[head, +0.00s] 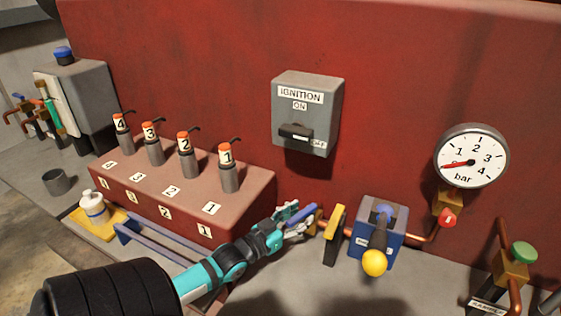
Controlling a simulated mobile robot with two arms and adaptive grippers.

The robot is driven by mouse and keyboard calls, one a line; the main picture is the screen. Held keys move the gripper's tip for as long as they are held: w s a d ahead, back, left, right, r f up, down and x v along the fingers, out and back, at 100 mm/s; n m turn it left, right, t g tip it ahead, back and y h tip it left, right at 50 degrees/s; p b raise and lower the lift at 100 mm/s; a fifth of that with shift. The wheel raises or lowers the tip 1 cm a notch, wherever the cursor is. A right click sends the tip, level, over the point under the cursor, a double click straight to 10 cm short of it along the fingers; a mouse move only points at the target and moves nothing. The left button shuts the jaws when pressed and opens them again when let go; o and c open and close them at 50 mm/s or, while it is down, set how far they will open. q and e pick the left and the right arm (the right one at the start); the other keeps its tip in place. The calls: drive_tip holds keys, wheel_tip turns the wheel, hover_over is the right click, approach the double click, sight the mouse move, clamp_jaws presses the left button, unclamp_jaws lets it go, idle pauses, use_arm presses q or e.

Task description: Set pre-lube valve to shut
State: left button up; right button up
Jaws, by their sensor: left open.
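My left gripper (299,222) reaches in from the lower left and is open. Its fingers are right at a blue lever (301,212) on a copper pipe, left of a yellow plate. I cannot tell whether the fingers touch the lever. The lever looks like a valve handle, but no readable label shows that it is the pre-lube valve. The fingers hide part of it, and its setting is unclear. My right gripper is not in view.
The yellow plate (334,235) and a blue unit (394,222) with a yellow ball knob (374,263) stand close right of my gripper. A red knob (447,218) sits below the gauge (471,156). A red block (251,191) with several numbered cylinders stands at left.

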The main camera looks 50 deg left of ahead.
use_arm(q)
drive_tip(key=s, duration=0.9)
drive_tip(key=shift+a, duration=0.15)
